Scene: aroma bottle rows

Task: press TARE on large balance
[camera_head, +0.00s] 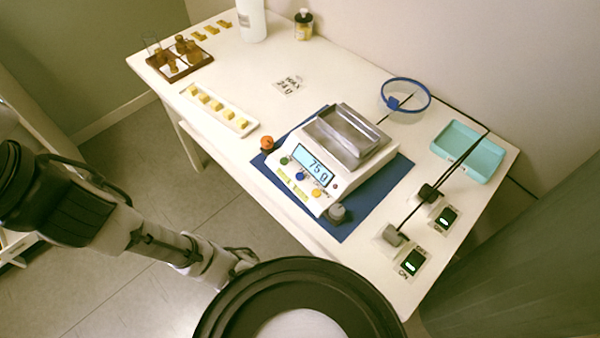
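The large balance (323,186) is a white unit on a blue mat (376,203) near the table's front edge. Its lit display (314,166) seems to read 75 g. A metal tray (347,133) sits on its pan. Its front panel has a green button (284,161), a blue button (300,176) and a yellow-orange button (317,193). Small labels by them are too small to read, so I cannot tell which is TARE. My arm reaches in from the left, below and apart from the table. Its end passes behind a dark round part of my body, and my gripper's fingers do not show.
An orange-topped piece (267,143) and a grey knob (337,212) flank the balance. A white tray with yellow cubes (238,126), a wooden rack (195,66), a blue ring (427,96), a teal tray (491,158) and two switch units (411,262) (446,216) stand around.

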